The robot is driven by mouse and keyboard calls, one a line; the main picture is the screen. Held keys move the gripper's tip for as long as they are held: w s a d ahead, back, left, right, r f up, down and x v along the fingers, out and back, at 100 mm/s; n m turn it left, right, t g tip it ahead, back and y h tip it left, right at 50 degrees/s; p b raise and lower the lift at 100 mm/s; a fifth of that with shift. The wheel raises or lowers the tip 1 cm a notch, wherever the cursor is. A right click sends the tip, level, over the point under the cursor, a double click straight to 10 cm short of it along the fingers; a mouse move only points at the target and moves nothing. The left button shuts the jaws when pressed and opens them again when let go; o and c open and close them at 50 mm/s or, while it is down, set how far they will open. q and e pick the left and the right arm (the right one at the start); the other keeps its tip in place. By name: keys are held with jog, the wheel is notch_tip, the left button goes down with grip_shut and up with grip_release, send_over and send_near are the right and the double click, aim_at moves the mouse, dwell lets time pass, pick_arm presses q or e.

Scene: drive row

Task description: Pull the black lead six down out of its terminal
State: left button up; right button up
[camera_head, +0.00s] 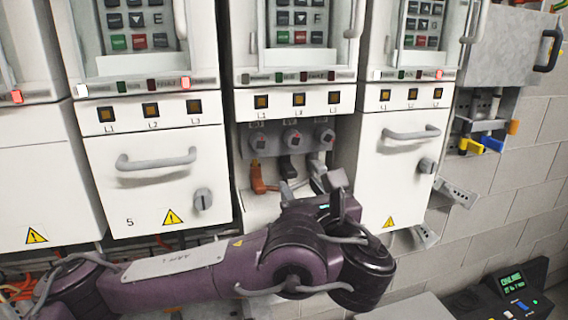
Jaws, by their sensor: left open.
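The middle drive's lower bay is uncovered and shows a grey terminal block (275,142) with three round terminals in a row. The black lead (288,166) hangs below the middle terminal and appears seated in it. An orange-brown lead (259,178) hangs below the left terminal, and a greyish lead shows partly below the right one. My left gripper (303,185) is open, just below the black lead, its fingers pointing up toward it. I cannot tell whether it touches the lead. The wrist hides the lower ends of the leads. My right gripper is out of view.
Closed drive covers with handles, one left (156,180) marked 5 and one right (400,165), flank the bay closely. A bracket with coloured clips (482,140) is on the right wall. A dark device with a green display (505,295) sits at lower right.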

aim_at(292, 174)
pick_arm(q)
jog(key=w, duration=0.1)
jog(key=w+a+p, duration=0.1)
jog(key=w+r+p, duration=0.1)
jog(key=shift+w+a, duration=0.2)
jog(key=shift+w, duration=0.05)
jog(key=shift+f+p+x, duration=0.25)
jog(key=shift+p+x, duration=0.1)
jog(key=shift+x, duration=0.8)
jog(key=shift+w+a+f, duration=0.1)
jog(key=shift+w, duration=0.15)
grip_shut()
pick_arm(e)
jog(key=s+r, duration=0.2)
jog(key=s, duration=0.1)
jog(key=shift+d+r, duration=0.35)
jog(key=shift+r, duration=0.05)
